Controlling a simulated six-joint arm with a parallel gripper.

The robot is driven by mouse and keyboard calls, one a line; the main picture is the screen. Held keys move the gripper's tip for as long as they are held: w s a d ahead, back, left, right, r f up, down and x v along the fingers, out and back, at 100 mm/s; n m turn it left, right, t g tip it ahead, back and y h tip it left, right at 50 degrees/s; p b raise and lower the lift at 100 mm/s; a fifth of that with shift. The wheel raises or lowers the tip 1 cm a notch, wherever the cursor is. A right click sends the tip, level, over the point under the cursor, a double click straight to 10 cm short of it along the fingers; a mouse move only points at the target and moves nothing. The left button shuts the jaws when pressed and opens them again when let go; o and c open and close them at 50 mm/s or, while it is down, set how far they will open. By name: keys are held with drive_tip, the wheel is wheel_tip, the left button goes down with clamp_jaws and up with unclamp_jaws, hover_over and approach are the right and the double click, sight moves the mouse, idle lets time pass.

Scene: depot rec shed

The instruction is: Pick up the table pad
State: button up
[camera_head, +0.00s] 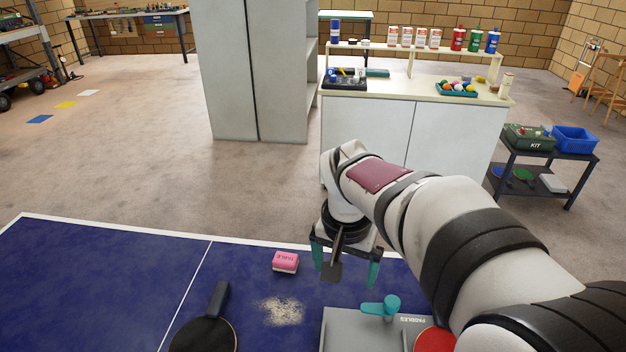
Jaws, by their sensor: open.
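The table pad (286,262), a small pink block with a pale underside and lettering on top, lies on the blue table (90,285) near its far edge. My gripper (345,269) has two teal fingers spread apart. It appears to the right of the pad in the picture, with a visible gap between them. The fingers point down and hold nothing that I can see. Their exact height above the table is hard to tell.
A pale dusty patch (282,311) lies in front of the pad. A black paddle (204,335) lies to its left. The table's left side is clear.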

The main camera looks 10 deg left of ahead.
drive_tip(key=w+a+f+n+t, duration=0.1)
drive_tip(key=w+a+f, duration=0.2)
drive_tip(key=w+a, duration=0.35)
drive_tip(key=n+t, duration=0.1)
approach(285, 258)
drive_tip(key=shift+t, duration=0.3)
drive_tip(key=x, duration=1)
drive_tip(key=shift+s+f, duration=0.2)
drive_tip(key=shift+s, duration=0.05)
drive_tip(key=c, duration=1.2)
